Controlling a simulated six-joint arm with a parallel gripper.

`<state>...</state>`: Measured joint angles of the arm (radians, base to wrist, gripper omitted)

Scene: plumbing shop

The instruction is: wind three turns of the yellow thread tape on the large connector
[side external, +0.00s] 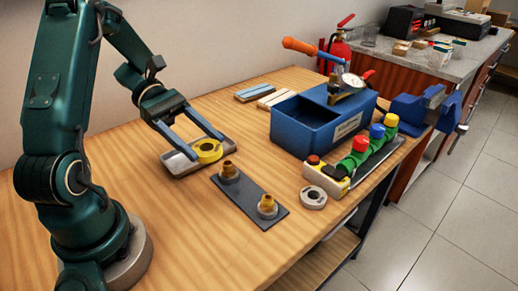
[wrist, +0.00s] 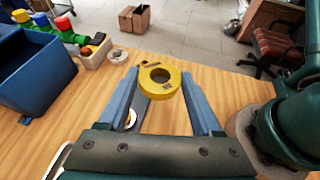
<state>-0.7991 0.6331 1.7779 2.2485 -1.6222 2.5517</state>
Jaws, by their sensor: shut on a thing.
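My gripper (side external: 208,147) is shut on the yellow tape roll (side external: 207,153), which appears above or at the shallow metal tray (side external: 181,168). In the wrist view the yellow roll (wrist: 159,83) sits between the two fingertips, hole facing the camera. Two brass connectors stand upright on white bases on a dark plate to the right of the tray: a farther one (side external: 229,169) and a nearer one (side external: 267,205). I cannot surely tell which is larger. The roll is apart from both. In the wrist view the roll and left finger hide most of the plate.
A blue toolbox (side external: 305,132) stands behind, beside a rack of red, green, blue and yellow items (side external: 360,147). A white ring-shaped roll (side external: 314,198) lies right of the plate. A blue vise (side external: 419,109) is at the table's right end. The front left table is clear.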

